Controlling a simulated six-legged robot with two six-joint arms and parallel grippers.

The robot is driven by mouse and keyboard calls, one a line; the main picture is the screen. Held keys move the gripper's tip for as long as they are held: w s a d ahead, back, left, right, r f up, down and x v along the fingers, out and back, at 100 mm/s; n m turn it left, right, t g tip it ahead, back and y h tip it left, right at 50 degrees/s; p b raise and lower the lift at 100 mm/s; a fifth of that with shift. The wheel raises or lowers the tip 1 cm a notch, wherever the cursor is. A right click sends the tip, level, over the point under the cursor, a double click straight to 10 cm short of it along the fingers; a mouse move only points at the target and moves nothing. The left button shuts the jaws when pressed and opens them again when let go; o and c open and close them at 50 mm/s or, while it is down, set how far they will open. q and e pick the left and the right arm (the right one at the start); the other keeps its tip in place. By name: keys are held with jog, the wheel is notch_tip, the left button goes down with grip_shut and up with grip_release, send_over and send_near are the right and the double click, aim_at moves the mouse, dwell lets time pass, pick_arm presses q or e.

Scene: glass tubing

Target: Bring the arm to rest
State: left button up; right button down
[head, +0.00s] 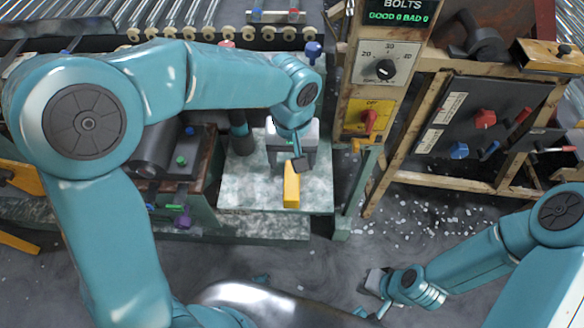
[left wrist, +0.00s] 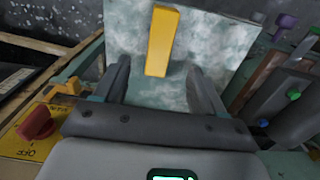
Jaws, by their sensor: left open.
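My left arm reaches in from the left, and its grey gripper (head: 291,163) points down over a pale mottled plate (head: 245,185). In the left wrist view the two dark fingers of the left gripper (left wrist: 160,85) are spread wide with nothing between them. A yellow block (head: 291,190) is at the plate, beyond the fingertips; it also shows in the left wrist view (left wrist: 161,42). I cannot tell how closely it sits on the plate. My right gripper (head: 374,290) is low at the right, over the grey floor, and its jaws are too small to read.
A yellow panel with a red switch (head: 370,120) and a dial panel (head: 382,66) stand right of the left gripper. A wooden rack with a dark board (head: 480,125) is further right. Machinery with a purple knob (head: 182,219) flanks the plate's left. White bits litter the floor.

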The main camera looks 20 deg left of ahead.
pick_arm(q)
notch_tip(320, 180, up, 3)
jog(key=shift+f, duration=0.2)
jog(key=shift+s, duration=0.1)
dwell(0.4)
